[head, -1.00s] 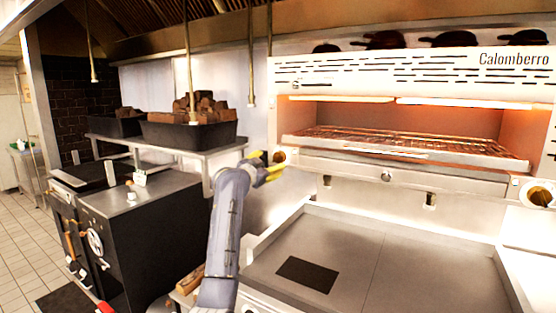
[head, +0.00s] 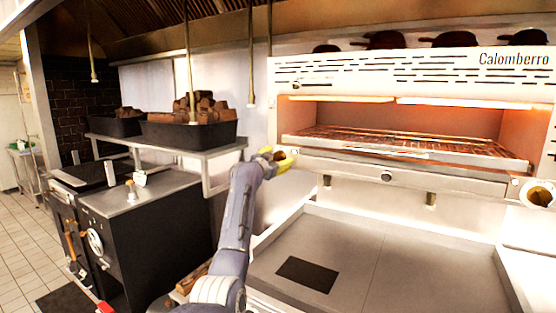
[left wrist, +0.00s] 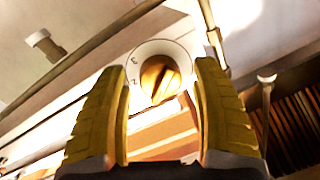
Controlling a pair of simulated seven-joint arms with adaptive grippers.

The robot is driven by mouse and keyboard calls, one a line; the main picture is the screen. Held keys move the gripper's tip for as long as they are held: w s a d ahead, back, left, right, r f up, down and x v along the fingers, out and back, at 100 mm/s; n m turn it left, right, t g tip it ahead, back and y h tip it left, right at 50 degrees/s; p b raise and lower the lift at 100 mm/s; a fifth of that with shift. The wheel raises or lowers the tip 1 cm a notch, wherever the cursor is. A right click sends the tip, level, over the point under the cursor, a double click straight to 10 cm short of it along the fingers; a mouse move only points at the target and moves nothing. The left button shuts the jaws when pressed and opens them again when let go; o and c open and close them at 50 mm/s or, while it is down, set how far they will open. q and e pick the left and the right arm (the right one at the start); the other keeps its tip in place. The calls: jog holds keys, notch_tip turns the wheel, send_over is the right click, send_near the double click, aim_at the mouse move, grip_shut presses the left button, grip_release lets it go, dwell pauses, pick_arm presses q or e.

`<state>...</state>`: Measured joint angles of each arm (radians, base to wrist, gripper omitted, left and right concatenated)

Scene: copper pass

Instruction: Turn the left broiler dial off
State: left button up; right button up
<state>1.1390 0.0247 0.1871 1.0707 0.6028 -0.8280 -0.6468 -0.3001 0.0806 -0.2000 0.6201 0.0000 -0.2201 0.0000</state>
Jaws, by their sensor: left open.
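The left broiler dial (left wrist: 158,80) is a brass knob on a pale round plate, with the digits 3 and 2 showing at its left. Its grip bar is slanted in the left wrist view. My left gripper (left wrist: 166,75) is open, with one yellow finger on each side of the dial and visible gaps between. In the head view my left gripper (head: 281,158) is at the broiler's lower left corner and mostly hides this dial. The broiler (head: 400,180) glows orange inside. My right gripper is in neither view.
The right dial (head: 538,194) is at the broiler's far right. A flat griddle (head: 400,265) lies below the broiler. A shelf (head: 190,155) with dark trays of wood blocks stands left of my left gripper, and a black oven (head: 150,235) is below it.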

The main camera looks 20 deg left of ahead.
pick_arm(q)
jog(key=c, duration=1.3)
jog(key=shift+f+n, duration=0.1)
jog(key=shift+n, duration=0.3)
jog(key=shift+c, duration=0.3)
jog(key=n, duration=0.4)
jog(key=shift+g, duration=0.3)
jog(key=shift+n, duration=2.3)
jog(key=shift+g, duration=0.3)
jog(key=o, duration=1.4)
jog(key=shift+c, duration=0.2)
jog(key=shift+s, duration=0.15)
